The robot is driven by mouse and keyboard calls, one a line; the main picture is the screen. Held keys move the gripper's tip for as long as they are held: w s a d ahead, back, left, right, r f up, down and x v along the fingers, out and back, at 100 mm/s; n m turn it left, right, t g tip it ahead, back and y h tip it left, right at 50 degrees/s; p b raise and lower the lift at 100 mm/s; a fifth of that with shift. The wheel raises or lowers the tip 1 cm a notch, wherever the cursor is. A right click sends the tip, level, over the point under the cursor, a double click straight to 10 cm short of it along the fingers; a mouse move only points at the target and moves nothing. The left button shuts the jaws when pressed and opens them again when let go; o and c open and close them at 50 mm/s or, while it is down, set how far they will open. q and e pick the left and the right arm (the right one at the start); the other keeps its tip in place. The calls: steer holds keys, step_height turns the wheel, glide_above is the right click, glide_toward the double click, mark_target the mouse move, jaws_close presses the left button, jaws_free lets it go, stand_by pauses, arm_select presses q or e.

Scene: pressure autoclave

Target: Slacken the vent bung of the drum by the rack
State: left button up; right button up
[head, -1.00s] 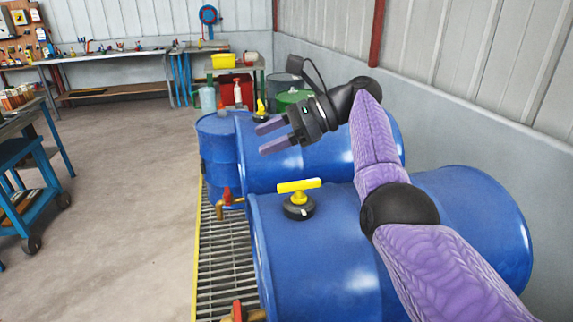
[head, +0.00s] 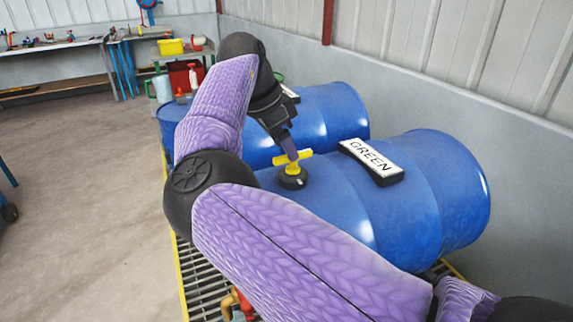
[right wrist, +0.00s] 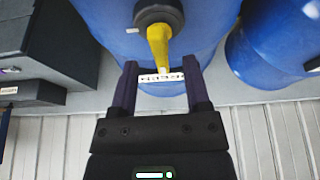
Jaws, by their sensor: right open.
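A blue drum (head: 425,210) lies on its side and bears a plate reading GREEN (head: 372,160). Its vent bung (head: 293,178) is a black cap with a yellow bar handle (head: 291,160) on top. My right gripper (head: 288,148) reaches down at this handle. In the right wrist view my open fingers (right wrist: 160,72) are on either side of the handle's end (right wrist: 158,48), with gaps visible; the black cap (right wrist: 155,14) is beyond the tips. A second blue drum (head: 325,110) lies behind; my arm hides its bung. My left gripper is not in view.
The drums lie over a grated floor tray (head: 205,290) with a yellow edge. A red-handled tap (head: 240,303) sticks out at the near drum's front. A grey wall (head: 450,105) runs along the right. A bench with a yellow bin (head: 171,46) stands at the back.

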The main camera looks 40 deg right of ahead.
steer(key=x, duration=0.3)
steer(key=shift+f+b, duration=0.15)
steer(key=shift+b, duration=0.25)
steer(key=shift+d+f, duration=0.2)
steer(key=shift+f, duration=0.05)
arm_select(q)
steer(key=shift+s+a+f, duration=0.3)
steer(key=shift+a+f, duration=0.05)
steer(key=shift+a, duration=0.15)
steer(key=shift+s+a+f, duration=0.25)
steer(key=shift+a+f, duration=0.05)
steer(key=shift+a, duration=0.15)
arm_select(e)
steer(key=c, duration=0.7)
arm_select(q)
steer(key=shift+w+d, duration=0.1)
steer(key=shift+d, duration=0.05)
arm_select(e)
jaws_close()
